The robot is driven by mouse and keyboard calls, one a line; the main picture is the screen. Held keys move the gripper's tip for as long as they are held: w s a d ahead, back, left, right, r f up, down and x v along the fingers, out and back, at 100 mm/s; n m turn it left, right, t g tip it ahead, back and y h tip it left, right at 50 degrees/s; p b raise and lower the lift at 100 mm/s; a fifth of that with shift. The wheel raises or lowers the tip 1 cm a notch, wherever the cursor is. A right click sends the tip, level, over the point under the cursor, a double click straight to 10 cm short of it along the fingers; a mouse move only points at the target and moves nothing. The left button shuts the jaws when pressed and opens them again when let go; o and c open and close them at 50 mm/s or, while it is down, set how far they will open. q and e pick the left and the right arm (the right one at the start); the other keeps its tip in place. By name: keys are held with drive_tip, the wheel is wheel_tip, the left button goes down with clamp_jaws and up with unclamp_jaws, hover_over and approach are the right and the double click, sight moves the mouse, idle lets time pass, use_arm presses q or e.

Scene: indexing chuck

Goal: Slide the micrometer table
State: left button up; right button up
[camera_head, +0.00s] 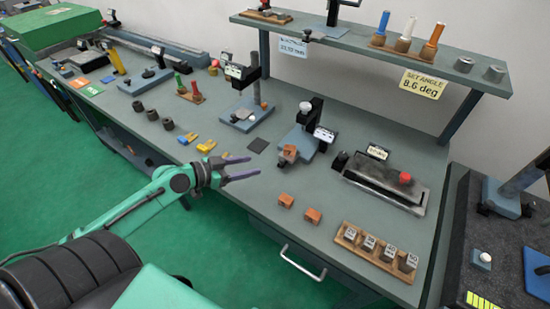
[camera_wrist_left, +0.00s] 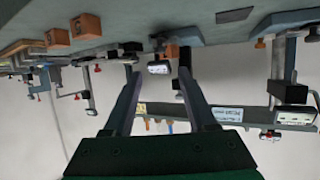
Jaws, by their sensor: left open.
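My left gripper (camera_head: 252,166) is open and empty over the front edge of the bench, its fingers pointing right. In the left wrist view its two fingers (camera_wrist_left: 160,82) stand apart with nothing between them. A long dark slide unit (camera_head: 380,184) with a red knob (camera_head: 405,178) and a small readout (camera_head: 377,152) lies on the bench to the right, apart from the gripper. It may be the micrometer table; I cannot tell for certain. A blue-grey fixture (camera_head: 300,141) with a white-topped knob, a readout and an orange-brown block stands between them. My right gripper is not in view.
Two orange blocks (camera_head: 299,207) lie near the front edge. A wooden rack (camera_head: 378,250) of marked weights stands front right. A stand with a readout (camera_head: 243,112) is behind the gripper. A shelf (camera_head: 380,48) with signs spans the back. Bare bench (camera_head: 250,190) lies under the fingers.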

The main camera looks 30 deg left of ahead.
sight(280, 160)
use_arm(q)
drive_tip(key=p+x, duration=0.2)
drive_tip(key=x, duration=0.8)
drive_tip(key=shift+r, duration=0.1)
drive_tip(key=shift+w+d+f, duration=0.2)
drive_tip(key=shift+w+f, duration=0.05)
clamp_jaws()
idle(0.7)
